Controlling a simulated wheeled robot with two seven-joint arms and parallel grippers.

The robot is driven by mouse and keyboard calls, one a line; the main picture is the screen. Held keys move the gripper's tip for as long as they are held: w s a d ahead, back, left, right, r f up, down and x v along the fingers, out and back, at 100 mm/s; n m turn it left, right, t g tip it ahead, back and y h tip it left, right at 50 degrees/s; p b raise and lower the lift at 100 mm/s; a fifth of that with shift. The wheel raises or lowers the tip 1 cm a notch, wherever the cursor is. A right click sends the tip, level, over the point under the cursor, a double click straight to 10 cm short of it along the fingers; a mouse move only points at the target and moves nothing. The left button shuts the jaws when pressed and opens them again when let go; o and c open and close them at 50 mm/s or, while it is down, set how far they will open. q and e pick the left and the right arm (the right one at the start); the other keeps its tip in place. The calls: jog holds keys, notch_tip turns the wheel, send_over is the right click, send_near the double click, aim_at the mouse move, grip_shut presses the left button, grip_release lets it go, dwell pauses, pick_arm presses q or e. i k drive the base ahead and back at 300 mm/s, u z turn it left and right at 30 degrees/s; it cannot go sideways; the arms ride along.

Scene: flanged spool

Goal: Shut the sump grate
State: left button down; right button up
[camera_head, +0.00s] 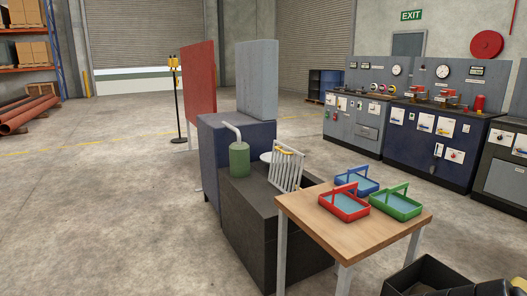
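The sump grate (287,172) is a pale slatted panel with a yellow bar at its top edge. It stands raised and tilted, nearly upright, at the right side of a dark block-like stand (257,215). The opening beneath it is hard to make out from this angle. A green cylinder (239,160) with a pale bent pipe stands on the same stand, left of the grate. A white round item (266,156) shows partly behind the grate.
A wooden table (345,237) stands right of the stand, bearing red (343,206), blue (357,181) and green (397,206) trays. A black bin (432,275) is at the lower right. A blue block (222,148) stands behind. The floor on the left is clear.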

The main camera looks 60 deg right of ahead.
aim_at(281, 170)
jog(key=z, duration=0.45)
jog(key=i, duration=2.25)
jog(key=z, duration=0.9)
